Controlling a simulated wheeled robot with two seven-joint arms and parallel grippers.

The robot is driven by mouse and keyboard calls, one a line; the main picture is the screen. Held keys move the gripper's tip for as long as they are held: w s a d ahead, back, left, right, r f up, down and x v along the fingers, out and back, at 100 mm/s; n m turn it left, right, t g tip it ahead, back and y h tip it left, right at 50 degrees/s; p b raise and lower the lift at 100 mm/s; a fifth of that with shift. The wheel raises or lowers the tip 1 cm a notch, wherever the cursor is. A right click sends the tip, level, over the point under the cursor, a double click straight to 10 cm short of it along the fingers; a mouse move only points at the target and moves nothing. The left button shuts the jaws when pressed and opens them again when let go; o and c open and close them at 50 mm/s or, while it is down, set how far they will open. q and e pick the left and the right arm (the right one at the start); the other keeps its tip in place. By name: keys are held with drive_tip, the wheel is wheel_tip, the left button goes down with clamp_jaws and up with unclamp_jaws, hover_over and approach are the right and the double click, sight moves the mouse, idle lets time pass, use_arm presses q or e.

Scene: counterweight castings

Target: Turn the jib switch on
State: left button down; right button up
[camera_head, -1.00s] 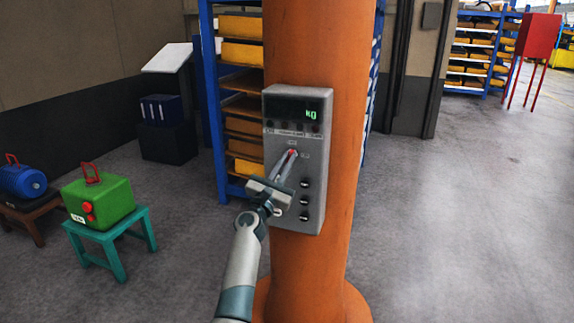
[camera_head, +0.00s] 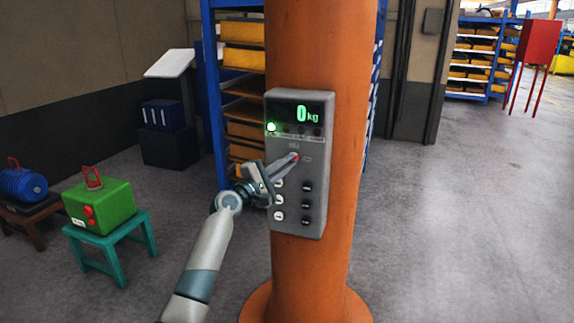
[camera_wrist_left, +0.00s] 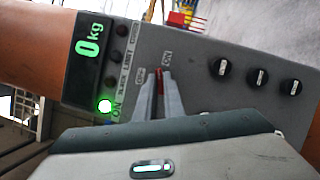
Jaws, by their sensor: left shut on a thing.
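The jib switch is a small red-tipped lever (camera_head: 295,157) on a grey control box (camera_head: 316,222) fixed to an orange column. My left gripper (camera_head: 292,158) is shut on the lever, with its fingers at the switch. In the left wrist view the red switch lever (camera_wrist_left: 159,78) shows between the fingertips, near OFF and ON labels. The box display (camera_head: 306,115) reads 0 kg in green. A green lamp (camera_head: 271,127) is lit; in the left wrist view this lamp (camera_wrist_left: 105,106) is by an ON label. My right gripper is not in view.
Several dark knobs sit on the box below the switch. The orange column (camera_head: 318,275) stands on the floor. Blue shelving (camera_head: 213,90) stands behind the column.

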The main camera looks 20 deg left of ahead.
use_arm(q)
drive_tip(key=shift+m+g+p, duration=0.6)
drive_tip(key=shift+m+g, duration=0.2)
drive_tip(key=shift+m, duration=1.5)
drive_tip(key=c, duration=1.9)
unclamp_jaws()
drive_tip(key=shift+o, duration=0.2)
drive_tip(key=shift+r, duration=0.1)
drive_tip(key=shift+s, duration=0.1)
drive_tip(key=b+v, duration=0.5)
drive_tip(key=v, duration=1.2)
drive_tip(key=shift+s, duration=0.1)
